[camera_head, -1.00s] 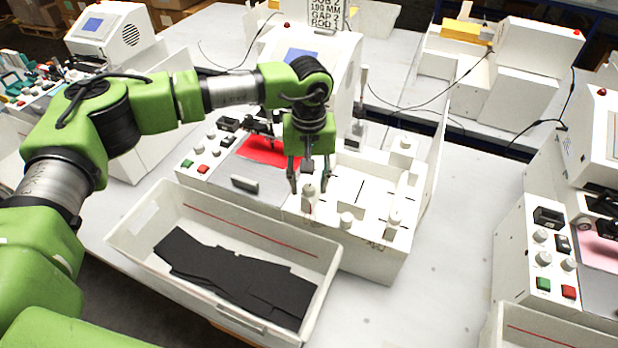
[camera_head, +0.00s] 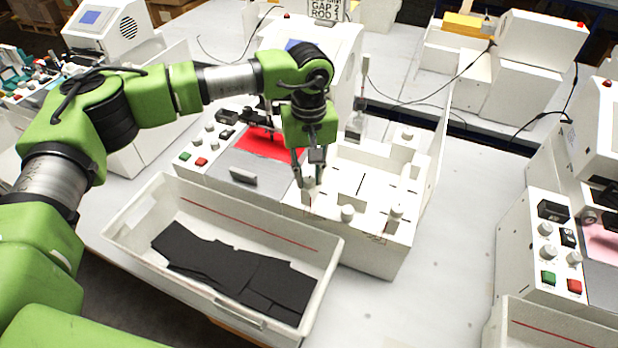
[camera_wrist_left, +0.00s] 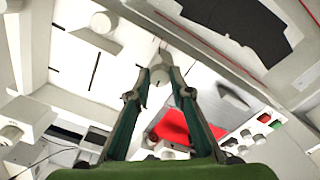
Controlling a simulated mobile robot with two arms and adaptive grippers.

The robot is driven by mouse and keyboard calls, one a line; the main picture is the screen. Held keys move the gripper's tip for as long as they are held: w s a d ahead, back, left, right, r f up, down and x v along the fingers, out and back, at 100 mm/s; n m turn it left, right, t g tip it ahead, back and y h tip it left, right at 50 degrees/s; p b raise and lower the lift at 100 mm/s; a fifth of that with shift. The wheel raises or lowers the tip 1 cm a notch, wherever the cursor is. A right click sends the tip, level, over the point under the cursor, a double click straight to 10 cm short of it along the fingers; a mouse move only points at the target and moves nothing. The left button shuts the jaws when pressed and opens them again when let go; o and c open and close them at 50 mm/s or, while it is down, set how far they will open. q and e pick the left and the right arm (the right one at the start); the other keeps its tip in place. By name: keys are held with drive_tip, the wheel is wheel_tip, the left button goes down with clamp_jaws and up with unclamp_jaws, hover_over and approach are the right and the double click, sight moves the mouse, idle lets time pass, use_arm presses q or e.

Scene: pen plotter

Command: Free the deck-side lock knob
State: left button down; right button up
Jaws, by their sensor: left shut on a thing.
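The white plotter unit has a grey deck (camera_head: 262,170) with a red sheet (camera_head: 262,144). A white box section (camera_head: 372,250) with slots and round knobs adjoins it on the right. My left gripper (camera_head: 309,184) points down at the deck-side front corner of this section. Its fingers are shut on a small pale knob, the deck-side lock knob (camera_wrist_left: 160,76), which shows between the fingertips in the left wrist view. In the head view the fingers partly hide the knob. I cannot tell how far it is turned. My right gripper is not in view.
Other white knobs (camera_head: 347,213) (camera_head: 395,212) stand to the right on the box section. A white bin (camera_head: 135,216) with black sheets (camera_head: 235,268) stands in front. A panel with green and red buttons (camera_head: 201,161) is left of the deck. A thin upright panel (camera_head: 437,150) bounds the right side.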

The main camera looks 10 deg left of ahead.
use_arm(q)
drive_tip(key=n+b, duration=0.5)
drive_tip(key=b, duration=0.1)
drive_tip(key=shift+f, duration=0.2)
drive_tip(key=n+b, duration=0.2)
drive_tip(key=n, duration=0.1)
drive_tip(key=n+b, duration=0.2)
drive_tip(key=n, duration=0.2)
drive_tip(key=shift+r+b, duration=0.1)
drive_tip(key=shift+b, duration=0.3)
drive_tip(key=shift+r+n+b, duration=0.15)
drive_tip(key=shift+n+b, duration=0.65)
drive_tip(key=shift+n, duration=1.3)
drive_tip(key=c, duration=1.8)
unclamp_jaws()
drive_tip(key=shift+r, duration=0.1)
